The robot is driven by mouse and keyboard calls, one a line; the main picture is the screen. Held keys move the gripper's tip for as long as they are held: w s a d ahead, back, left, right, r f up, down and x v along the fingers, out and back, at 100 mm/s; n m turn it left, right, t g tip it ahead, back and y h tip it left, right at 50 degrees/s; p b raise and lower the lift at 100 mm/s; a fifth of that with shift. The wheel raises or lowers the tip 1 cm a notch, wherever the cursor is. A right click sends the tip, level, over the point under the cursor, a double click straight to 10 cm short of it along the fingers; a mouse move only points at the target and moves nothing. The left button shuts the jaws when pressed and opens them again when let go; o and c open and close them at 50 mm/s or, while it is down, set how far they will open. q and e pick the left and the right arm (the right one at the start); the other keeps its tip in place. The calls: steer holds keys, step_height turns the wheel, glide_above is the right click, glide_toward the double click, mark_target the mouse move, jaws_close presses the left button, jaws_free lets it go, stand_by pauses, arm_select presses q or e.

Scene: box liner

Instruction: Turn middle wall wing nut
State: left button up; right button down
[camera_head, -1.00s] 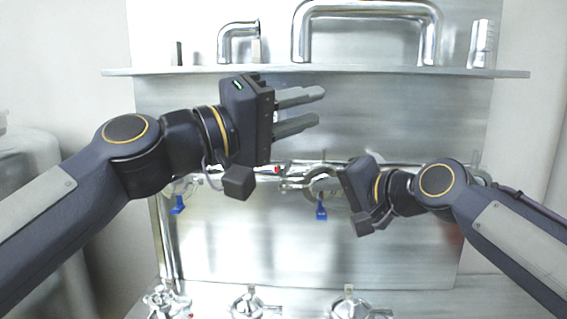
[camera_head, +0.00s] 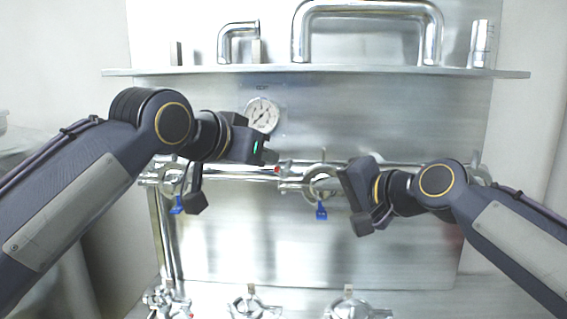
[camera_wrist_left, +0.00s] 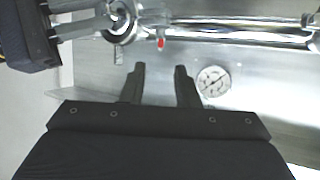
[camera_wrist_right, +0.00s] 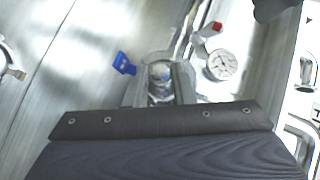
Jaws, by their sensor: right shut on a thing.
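The middle wall clamp (camera_head: 322,184) sits on the horizontal pipe, with its blue wing nut (camera_head: 321,211) hanging below. In the right wrist view the blue wing nut (camera_wrist_right: 124,63) lies left of my right fingers, outside them. My right gripper (camera_wrist_right: 165,85) is shut on the pipe fitting (camera_wrist_right: 160,72) at the middle clamp; in the head view my right gripper (camera_head: 338,184) reaches it from the right. My left gripper (camera_head: 270,156) is left of the clamp and points at the wall. In the left wrist view my left gripper (camera_wrist_left: 161,75) is open and empty, short of the pipe.
A second wall clamp with a blue wing nut (camera_head: 177,205) is at the left. A pressure gauge (camera_head: 262,115) is above the pipe, and a red part (camera_head: 277,170) sits on the pipe. A shelf (camera_head: 320,70) runs above. Several clamps, such as one (camera_head: 253,304), stand below.

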mark_target(281, 162)
arm_select(q)
steer(key=x, duration=0.9)
steer(key=shift+w+d, duration=0.1)
steer(key=shift+w, duration=0.05)
steer(key=shift+c, duration=0.5)
jaws_close()
